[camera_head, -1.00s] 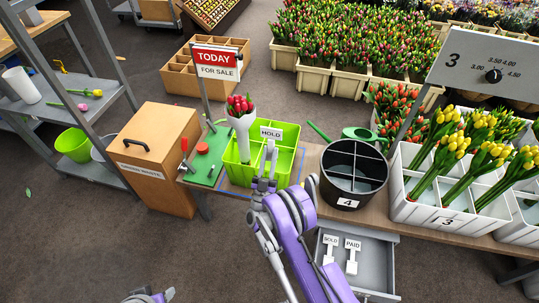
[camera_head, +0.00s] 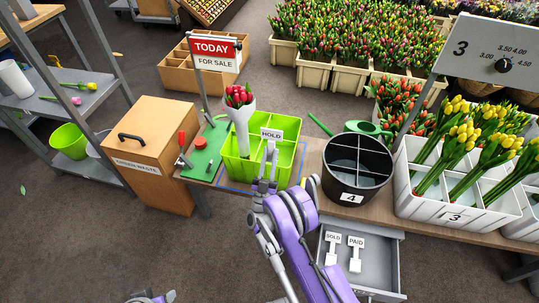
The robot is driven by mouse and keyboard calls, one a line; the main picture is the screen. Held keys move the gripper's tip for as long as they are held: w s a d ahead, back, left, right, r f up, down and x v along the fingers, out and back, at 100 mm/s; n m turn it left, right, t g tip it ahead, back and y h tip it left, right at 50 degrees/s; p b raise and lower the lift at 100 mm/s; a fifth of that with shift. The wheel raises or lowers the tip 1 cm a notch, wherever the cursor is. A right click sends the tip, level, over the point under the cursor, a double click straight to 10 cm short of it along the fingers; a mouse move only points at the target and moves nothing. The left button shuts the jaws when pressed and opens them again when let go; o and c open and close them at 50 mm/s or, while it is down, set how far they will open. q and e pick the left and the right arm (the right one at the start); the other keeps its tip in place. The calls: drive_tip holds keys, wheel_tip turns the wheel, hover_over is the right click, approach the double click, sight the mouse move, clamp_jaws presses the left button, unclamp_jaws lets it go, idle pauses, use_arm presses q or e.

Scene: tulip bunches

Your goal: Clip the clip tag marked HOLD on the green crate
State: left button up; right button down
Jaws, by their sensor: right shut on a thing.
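The green crate (camera_head: 237,169) stands on the wooden table inside a blue outline, with a wrapped bunch of red tulips (camera_head: 239,108) upright in its left part. The white tag marked HOLD (camera_head: 272,134) is upright at the crate, above its dividers as seen from here. My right gripper (camera_head: 271,150) is shut on the HOLD tag's lower part, in front of the crate. Whether the tag touches a crate wall cannot be told. My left gripper (camera_head: 150,297) shows only as a sliver at the bottom edge.
A black bucket marked 4 (camera_head: 350,197) stands close to the right of the crate. A green board with a red-handled tool (camera_head: 200,160) lies to its left. An open drawer (camera_head: 375,270) below holds the SOLD and PAID tags (camera_head: 355,252). A TODAY sign (camera_head: 215,50) rises behind.

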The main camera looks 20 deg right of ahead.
wheel_tip(320, 180, down, 7)
drive_tip(key=b, duration=0.5)
drive_tip(key=shift+r, duration=0.15)
idle(0.4)
drive_tip(key=c, duration=0.6)
unclamp_jaws()
drive_tip(key=p+v, duration=0.3)
drive_tip(key=v, duration=0.7)
drive_tip(key=shift+s+a, duration=0.2)
drive_tip(key=shift+s, duration=0.05)
drive_tip(key=shift+f, duration=0.25)
